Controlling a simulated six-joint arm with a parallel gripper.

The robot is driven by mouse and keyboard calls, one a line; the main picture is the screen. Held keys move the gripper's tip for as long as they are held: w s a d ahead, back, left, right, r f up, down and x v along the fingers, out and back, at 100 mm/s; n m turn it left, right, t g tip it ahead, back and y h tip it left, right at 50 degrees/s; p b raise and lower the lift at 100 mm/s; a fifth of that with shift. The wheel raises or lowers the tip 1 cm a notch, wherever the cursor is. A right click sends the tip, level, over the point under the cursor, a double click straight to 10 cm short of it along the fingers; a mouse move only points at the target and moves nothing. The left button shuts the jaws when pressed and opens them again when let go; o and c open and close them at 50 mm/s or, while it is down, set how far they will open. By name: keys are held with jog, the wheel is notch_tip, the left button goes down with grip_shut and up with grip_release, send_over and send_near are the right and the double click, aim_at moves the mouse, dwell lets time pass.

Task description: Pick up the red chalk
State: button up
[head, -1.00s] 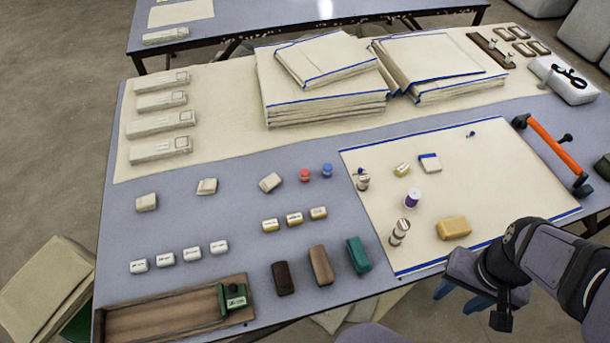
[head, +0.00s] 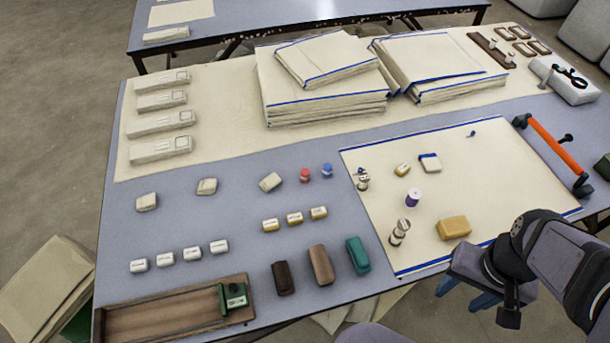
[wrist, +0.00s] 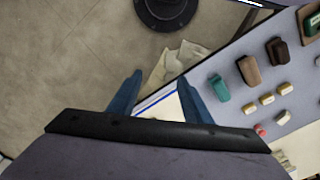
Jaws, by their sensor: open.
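The red chalk (head: 304,175) is a small red piece standing on the blue-grey table, just left of a similar blue piece (head: 327,170). In the wrist view the red chalk (wrist: 260,130) shows small at the lower right, beyond the cream blocks. My gripper (head: 466,293) is off the table's front edge at the lower right in the head view, far from the chalk. Its blue fingers are apart and empty. They also show apart in the wrist view (wrist: 160,77).
Wood, brown and teal blocks (head: 358,255) and labelled cream blocks (head: 295,218) stand between the front edge and the chalk. A cloth panel (head: 480,180) with thread spools (head: 399,232) and a yellow block (head: 453,228) lies to the right. Folded cloth stacks (head: 325,108) lie behind.

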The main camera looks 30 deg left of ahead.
jog(key=w+a+n+t+h+b, duration=0.1)
jog(key=w+a+n+t+b, duration=0.2)
jog(key=w+a+n+b, duration=0.55)
jog(key=w+a+n+t+h+b, duration=0.25)
jog(key=w+a+n+t, duration=0.2)
jog(key=w+n, duration=0.75)
jog(key=r+n+t+y+b, duration=0.2)
jog(key=n+t+y+b, duration=0.5)
jog(key=n, duration=1.2)
send_over(304, 177)
jog(key=s+d+b, duration=0.1)
jog(key=s, duration=0.4)
jog(key=g, duration=0.2)
jog(key=shift+y, duration=0.35)
jog(key=f, duration=1.9)
jog(key=shift+s+d+f, duration=0.1)
jog(key=shift+d+f, duration=0.25)
jog(key=shift+f, duration=0.05)
jog(key=shift+w+f+t, duration=0.2)
jog(key=shift+w+t, duration=0.05)
jog(key=shift+p+x, duration=0.45)
jog(key=shift+x, duration=3)
jog(key=shift+r, duration=0.15)
